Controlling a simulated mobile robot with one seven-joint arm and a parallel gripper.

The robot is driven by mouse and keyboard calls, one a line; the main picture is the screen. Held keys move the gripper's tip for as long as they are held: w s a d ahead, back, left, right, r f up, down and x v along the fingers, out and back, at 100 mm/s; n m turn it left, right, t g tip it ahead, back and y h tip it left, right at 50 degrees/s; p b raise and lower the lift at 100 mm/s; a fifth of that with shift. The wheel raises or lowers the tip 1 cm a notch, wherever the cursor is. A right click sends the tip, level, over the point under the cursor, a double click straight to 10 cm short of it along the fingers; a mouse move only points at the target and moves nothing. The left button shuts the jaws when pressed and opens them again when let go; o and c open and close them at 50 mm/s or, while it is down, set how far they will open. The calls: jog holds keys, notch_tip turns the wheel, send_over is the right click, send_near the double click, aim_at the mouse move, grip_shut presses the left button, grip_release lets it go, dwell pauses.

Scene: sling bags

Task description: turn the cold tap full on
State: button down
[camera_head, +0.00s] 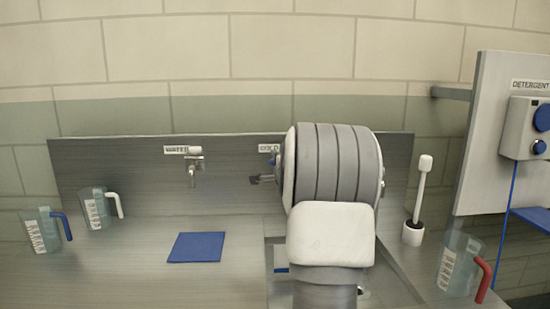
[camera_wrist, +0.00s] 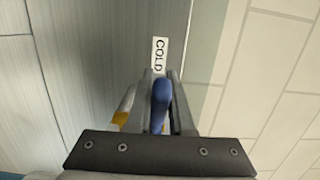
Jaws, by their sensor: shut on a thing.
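The cold tap's blue lever (camera_wrist: 161,100) stands between the two fingers of my gripper (camera_wrist: 161,84) in the wrist view. The fingers are shut on it, one on each side. The COLD label (camera_wrist: 159,55) is on the metal panel just beyond the fingertips. In the head view my arm covers most of the tap and part of the COLD label (camera_head: 268,148). How far the lever is turned cannot be told, and no running water can be seen.
A second tap (camera_head: 194,168) is on the panel at left. Two jugs (camera_head: 45,232) (camera_head: 97,208) and a blue mat (camera_head: 196,247) are on the counter. A brush (camera_head: 414,215), a red-handled jug (camera_head: 460,265) and a detergent dispenser (camera_head: 523,125) are at right.

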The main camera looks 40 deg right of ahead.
jog(key=shift+s+a+r+n+t+y+p, duration=0.2)
jog(key=shift+n+t+y+p, duration=0.25)
jog(key=shift+y+p, duration=0.4)
jog(key=shift+s+f+n+p, duration=0.15)
jog(key=shift+f+n+p, duration=0.1)
jog(key=shift+p, duration=0.3)
jog(key=c, duration=0.8)
grip_release()
jog(key=p+v, duration=0.2)
jog(key=v, duration=1.5)
jog(key=shift+s, duration=0.25)
